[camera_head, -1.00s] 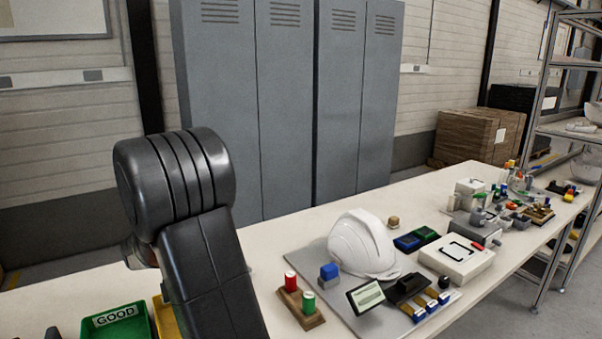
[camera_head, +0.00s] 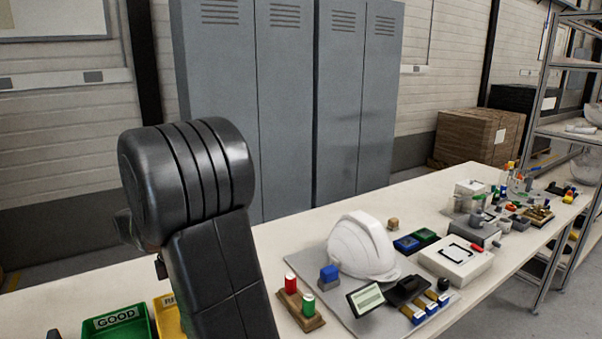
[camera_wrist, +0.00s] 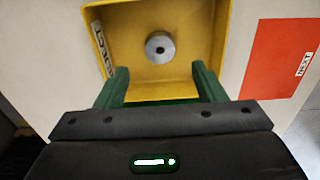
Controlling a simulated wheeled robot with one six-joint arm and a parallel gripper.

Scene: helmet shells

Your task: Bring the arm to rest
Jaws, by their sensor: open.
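My gripper (camera_wrist: 160,82) is open in the wrist view, its two green fingers apart with nothing between them. Beyond the fingertips is a yellow tray (camera_wrist: 222,22) marked with partly hidden lettering, with a round grey metal piece (camera_wrist: 160,46) inside it. My black arm (camera_head: 205,220) rises at the left of the head view; the gripper itself is hidden there. The yellow tray shows partly behind my arm in the head view (camera_head: 168,318).
A green GOOD bin (camera_head: 122,324) stands left of my arm. A white helmet (camera_head: 362,247), red and green buttons (camera_head: 300,298) and a small display (camera_head: 366,299) stand to the right. An orange-red patch (camera_wrist: 285,58) marked NEXT lies right of the tray. Grey lockers (camera_head: 290,100) stand behind the table.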

